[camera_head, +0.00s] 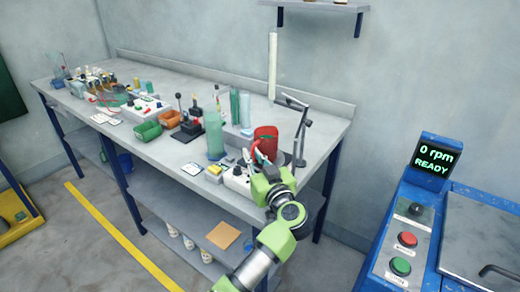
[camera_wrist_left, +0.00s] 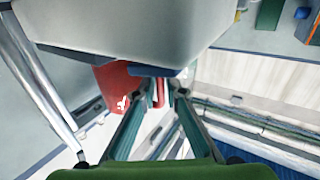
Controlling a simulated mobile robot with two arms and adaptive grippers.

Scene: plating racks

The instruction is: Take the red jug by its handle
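The red jug (camera_head: 265,138) stands upright near the right end of the grey workbench. In the left wrist view the red jug (camera_wrist_left: 113,84) shows partly, cut off by a large pale grey body above. My left gripper (camera_head: 259,160) is at the jug's near side, low against it. In the left wrist view my left gripper (camera_wrist_left: 163,92) has its two teal fingers apart, with a narrow red strip, seemingly the jug's handle (camera_wrist_left: 158,92), between the tips. Whether the fingers press on it is too small to tell. My right gripper is in neither view.
A tall green bottle (camera_head: 215,134) stands left of the jug. A dark jointed stand (camera_head: 302,135) is close on its right. A white box with knobs (camera_head: 238,181) lies in front, near the bench edge. A blue machine (camera_head: 405,235) stands at the right.

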